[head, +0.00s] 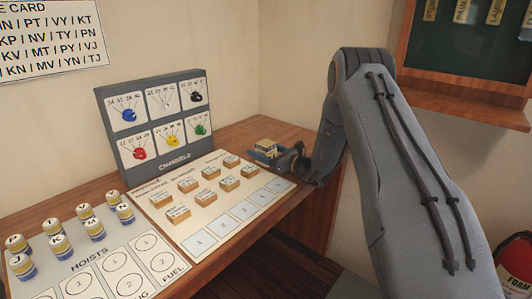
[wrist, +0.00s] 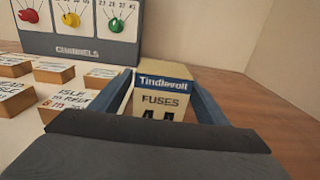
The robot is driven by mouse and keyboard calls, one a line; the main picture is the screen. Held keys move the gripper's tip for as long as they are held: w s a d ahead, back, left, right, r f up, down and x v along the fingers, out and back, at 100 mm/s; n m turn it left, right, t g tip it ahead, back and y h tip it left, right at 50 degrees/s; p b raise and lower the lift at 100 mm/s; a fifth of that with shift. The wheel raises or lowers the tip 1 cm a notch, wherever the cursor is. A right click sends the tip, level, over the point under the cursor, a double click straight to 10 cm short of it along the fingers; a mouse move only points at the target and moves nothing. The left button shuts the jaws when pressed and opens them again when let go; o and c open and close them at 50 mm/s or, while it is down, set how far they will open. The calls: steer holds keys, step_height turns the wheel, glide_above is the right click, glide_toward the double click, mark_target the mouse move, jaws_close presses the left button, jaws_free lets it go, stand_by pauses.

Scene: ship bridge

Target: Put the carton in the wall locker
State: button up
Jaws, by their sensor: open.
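The carton (head: 266,145) is a small cream box with a blue band, on the wooden counter near its far right corner. In the wrist view the carton (wrist: 163,98) reads "Tindlevoll FUSES" and stands upright between the two blue fingers of my gripper (wrist: 160,84). My gripper (head: 273,152) is open around it, a finger on each side; I cannot tell whether either touches. The carton's lower part is hidden by my gripper. A wooden wall case (head: 455,95) with a green back is at the upper right; I cannot tell whether it is the wall locker.
A grey channels panel (head: 158,118) with coloured knobs stands at the counter's back. Left of my gripper, several small labelled blocks (head: 188,183) lie on a white board (head: 190,232). Several labelled cylinders (head: 87,212) stand farther left. A red extinguisher (head: 515,262) is at lower right.

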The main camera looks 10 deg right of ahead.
steer(key=shift+x, duration=1.2)
steer(key=c, duration=1.3)
steer(key=shift+c, duration=1)
steer(key=shift+r, duration=0.15)
